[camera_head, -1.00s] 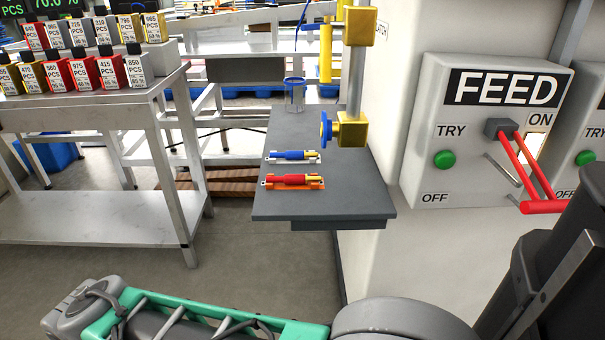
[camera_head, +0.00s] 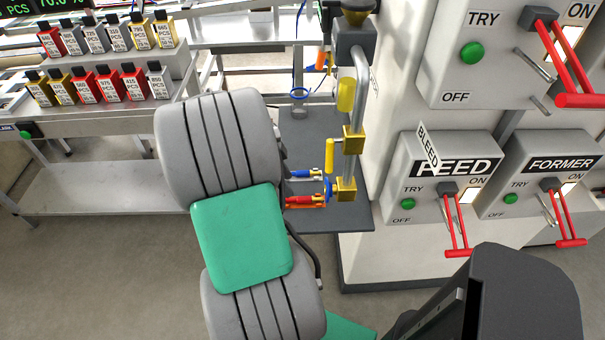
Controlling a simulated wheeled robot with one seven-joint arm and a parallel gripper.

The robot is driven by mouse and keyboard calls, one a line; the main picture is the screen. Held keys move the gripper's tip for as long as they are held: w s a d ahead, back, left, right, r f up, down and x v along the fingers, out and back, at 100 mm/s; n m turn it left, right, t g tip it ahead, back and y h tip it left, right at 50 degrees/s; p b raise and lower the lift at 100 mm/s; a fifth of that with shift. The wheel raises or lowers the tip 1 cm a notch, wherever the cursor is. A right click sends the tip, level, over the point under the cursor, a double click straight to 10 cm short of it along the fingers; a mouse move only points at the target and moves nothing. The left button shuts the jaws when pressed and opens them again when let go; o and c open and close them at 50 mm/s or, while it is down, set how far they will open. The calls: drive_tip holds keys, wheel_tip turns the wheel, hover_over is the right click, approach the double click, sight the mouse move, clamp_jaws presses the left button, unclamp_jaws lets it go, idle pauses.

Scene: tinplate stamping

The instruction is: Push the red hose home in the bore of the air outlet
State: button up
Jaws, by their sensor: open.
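A grey air pipe with brass blocks (camera_head: 346,188) and a blue wheel (camera_head: 328,190) stands over the shelf's right side, close to the right ends of both pieces. I cannot make out the bore of an outlet.
Red switch handles (camera_head: 456,226) stick out of the FEED and FORMER panels at right. A metal bench (camera_head: 95,122) with rows of labelled small containers (camera_head: 106,85) stands at left. A blue ring-shaped item (camera_head: 299,94) is at the shelf's back. Floor at left is clear.

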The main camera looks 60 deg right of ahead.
sight(302, 198)
drive_tip(key=x, duration=0.8)
drive_tip(key=shift+s+d+r, duration=0.2)
drive_tip(key=shift+s, duration=0.2)
drive_tip(key=shift+c, duration=0.6)
clamp_jaws()
